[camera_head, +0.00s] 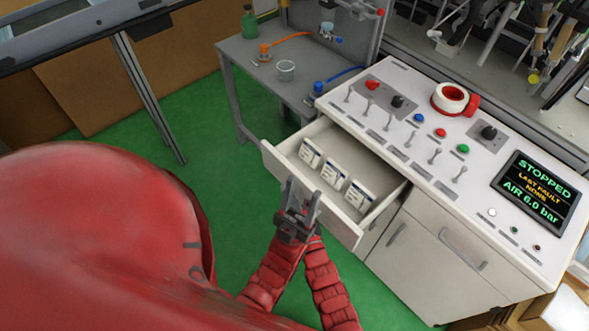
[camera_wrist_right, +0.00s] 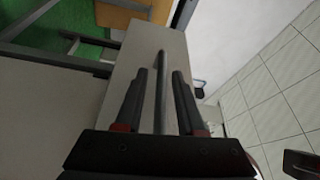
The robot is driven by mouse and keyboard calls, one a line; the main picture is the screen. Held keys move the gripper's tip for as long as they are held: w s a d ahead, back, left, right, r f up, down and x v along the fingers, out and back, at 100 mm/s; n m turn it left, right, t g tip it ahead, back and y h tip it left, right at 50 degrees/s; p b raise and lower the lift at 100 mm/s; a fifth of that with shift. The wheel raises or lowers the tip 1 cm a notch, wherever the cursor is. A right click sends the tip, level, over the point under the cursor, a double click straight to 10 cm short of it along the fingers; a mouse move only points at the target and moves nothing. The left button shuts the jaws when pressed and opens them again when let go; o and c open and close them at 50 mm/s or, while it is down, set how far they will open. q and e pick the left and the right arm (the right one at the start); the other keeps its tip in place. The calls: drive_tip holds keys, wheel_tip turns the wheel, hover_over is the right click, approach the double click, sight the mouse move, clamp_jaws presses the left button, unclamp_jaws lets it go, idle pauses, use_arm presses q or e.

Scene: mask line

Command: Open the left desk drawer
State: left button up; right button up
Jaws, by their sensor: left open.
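The left desk drawer (camera_head: 280,150) is pulled out from the white desk (camera_head: 470,200), and its inside shows. Small white boxes (camera_head: 332,172) stand in it. My left gripper (camera_head: 301,190) is open at the outer side of the drawer front, with its fingertips overlapping the front's top edge in the head view. The drawer's handle is hidden there, and I cannot tell if the gripper touches the front. In the right wrist view, my right gripper (camera_wrist_right: 160,75) is open, with a dark bar handle (camera_wrist_right: 160,65) on a grey panel between its fingers. I cannot tell which panel that is.
Below the desk top are closed fronts with handles (camera_head: 463,249). The desk top carries switches, buttons, a red-and-white roll (camera_head: 451,98) and a status screen (camera_head: 537,190). A grey side table (camera_head: 245,60) stands behind the drawer. Green floor (camera_head: 215,140) is free to the left.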

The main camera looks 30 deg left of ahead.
idle(0.3)
drive_tip(key=shift+s+d, duration=0.3)
drive_tip(key=p+v, duration=0.2)
drive_tip(key=v, duration=1.4)
drive_tip(key=shift+s+d+f, duration=0.15)
drive_tip(key=shift+s+d, duration=0.05)
drive_tip(key=shift+s, duration=0.05)
drive_tip(key=shift+d, duration=0.1)
